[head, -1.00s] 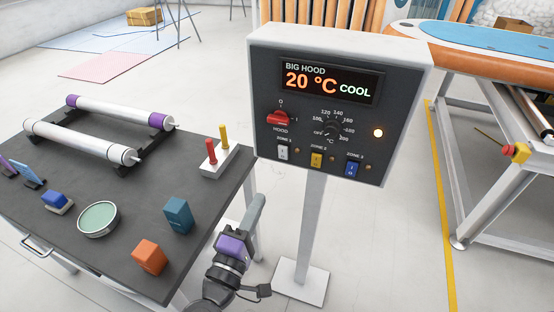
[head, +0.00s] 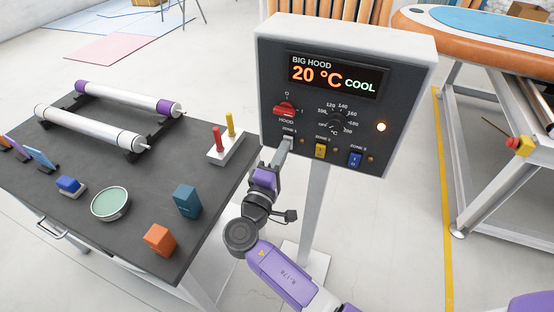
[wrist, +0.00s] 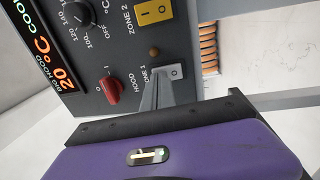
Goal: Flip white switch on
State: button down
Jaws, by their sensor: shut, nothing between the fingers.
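The control panel (head: 270,90) stands on a post and reads BIG HOOD, 20 °C, COOL. The white switch, labelled zone 1, is at its lower left. In the head view my gripper's fingertips (head: 287,144) cover most of it. In the wrist view the white switch (wrist: 175,72) shows just beside the fingertips (wrist: 160,85). My gripper is shut and empty, its tips at the switch. I cannot tell whether they touch it. The switch's rocker position is too small to tell.
Right of the white switch are a yellow switch (head: 320,151) and a blue switch (head: 355,160). A red hood knob (head: 285,109) sits above. The table (head: 120,215) at left holds rollers, blocks and a dish. The floor around the post is clear.

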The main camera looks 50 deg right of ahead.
jog(key=shift+w+d, duration=0.15)
jog(key=shift+d, duration=0.2)
jog(key=shift+r, duration=0.1)
